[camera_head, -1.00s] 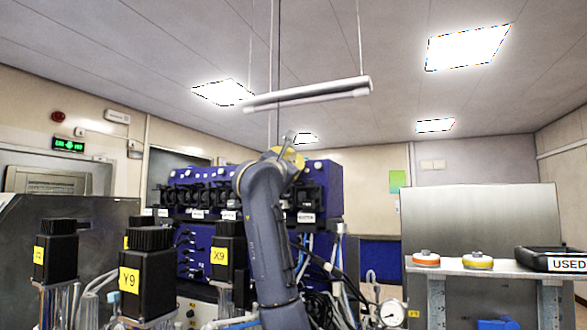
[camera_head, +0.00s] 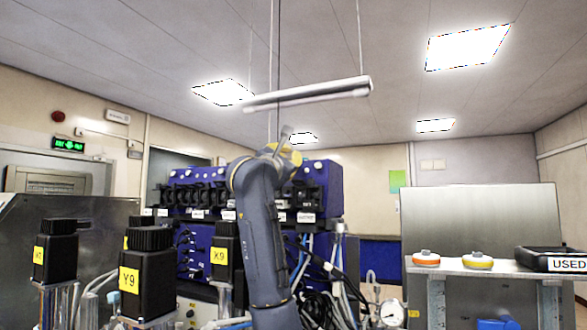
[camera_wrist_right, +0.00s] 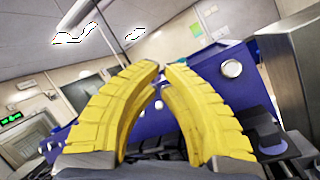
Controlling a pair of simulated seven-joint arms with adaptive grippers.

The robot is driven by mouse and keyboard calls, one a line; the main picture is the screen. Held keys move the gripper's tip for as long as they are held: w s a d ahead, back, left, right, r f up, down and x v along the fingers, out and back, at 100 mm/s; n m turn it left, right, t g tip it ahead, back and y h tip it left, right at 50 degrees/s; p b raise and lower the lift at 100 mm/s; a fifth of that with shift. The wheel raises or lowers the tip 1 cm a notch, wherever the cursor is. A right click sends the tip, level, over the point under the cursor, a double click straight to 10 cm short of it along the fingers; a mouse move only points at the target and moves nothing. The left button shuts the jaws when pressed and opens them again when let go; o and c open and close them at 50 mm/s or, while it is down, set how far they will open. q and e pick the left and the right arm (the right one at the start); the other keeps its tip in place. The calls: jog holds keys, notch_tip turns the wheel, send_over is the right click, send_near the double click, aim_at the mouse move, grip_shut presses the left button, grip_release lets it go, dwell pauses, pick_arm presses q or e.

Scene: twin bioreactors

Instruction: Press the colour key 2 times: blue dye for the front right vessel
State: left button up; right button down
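My right gripper (camera_head: 292,153) is in front of the blue pump cabinet (camera_head: 327,185), partly hidden behind my own arm. In the right wrist view its yellow fingers (camera_wrist_right: 161,70) lean together with their tips almost meeting and nothing visible between them. Black-topped vessel units labelled Y9 (camera_head: 147,270) and X9 (camera_head: 227,255) stand in front at the left. Which vessel is the front right one is unclear. My left gripper is out of view.
Tubes and cables (camera_head: 335,275) hang below the cabinet, near a pressure gauge (camera_head: 391,313).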

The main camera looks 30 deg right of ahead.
jog(key=shift+s+a+r, duration=0.2)
jog(key=shift+s+a, duration=0.25)
jog(key=shift+a, duration=0.25)
jog(key=shift+s+a+r, duration=0.25)
jog(key=shift+s+a, duration=0.15)
jog(key=shift+a, duration=0.25)
jog(key=shift+s+a+r, duration=0.2)
jog(key=shift+s+a, duration=0.25)
jog(key=shift+a, duration=0.25)
jog(key=shift+w+d+f, duration=0.1)
jog(key=shift+d, duration=0.05)
jog(key=shift+w+d+f, duration=0.2)
jog(key=shift+w+d, duration=0.2)
jog(key=shift+d, duration=0.2)
jog(key=shift+w+d+f, duration=0.15)
jog(key=shift+w+d, duration=0.2)
jog(key=shift+d, duration=0.25)
jog(key=shift+w+d+f, duration=0.25)
jog(key=shift+w+d, duration=0.2)
jog(key=shift+d, duration=0.3)
jog(key=shift+w+d+f, duration=0.2)
jog(key=shift+w+d, duration=0.25)
jog(key=shift+d, duration=0.25)
jog(key=shift+a, duration=0.1)
jog(key=shift+s+a+r, duration=0.25)
jog(key=shift+s+a, duration=0.2)
jog(key=shift+a, duration=0.25)
jog(key=shift+s+a+r, duration=0.2)
jog(key=shift+s+a, duration=0.25)
jog(key=shift+a, duration=0.25)
